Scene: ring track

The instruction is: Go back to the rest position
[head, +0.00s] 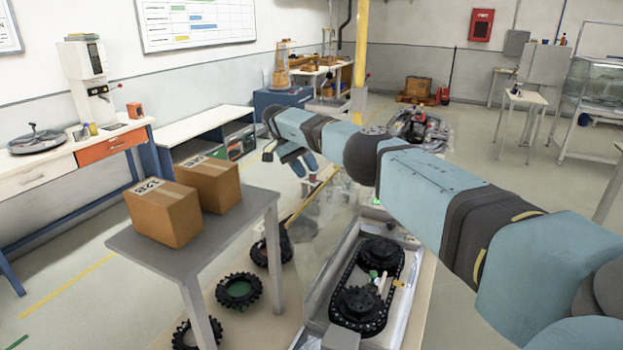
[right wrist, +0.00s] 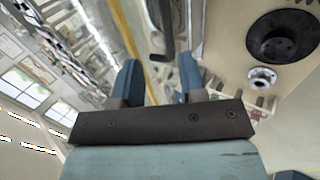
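My right arm reaches in from the lower right of the head view, stretched out across the middle. Its right gripper (head: 296,166) is at the far left end of the arm, in the air beyond the small grey table. The right wrist view shows the right gripper (right wrist: 158,76) with its two blue fingers apart and nothing between them. My left gripper is in neither view. A black track (head: 338,281) loops around two dark toothed wheels in a long grey tray (head: 318,306), below and in front of the right arm.
Two cardboard boxes (head: 163,213) (head: 208,183) stand on the grey table (head: 178,257) at the left. Black toothed rings (head: 239,290) lie near its legs. A workbench (head: 70,165) runs along the left wall. Open floor (head: 490,172) lies at the right, behind my arm.

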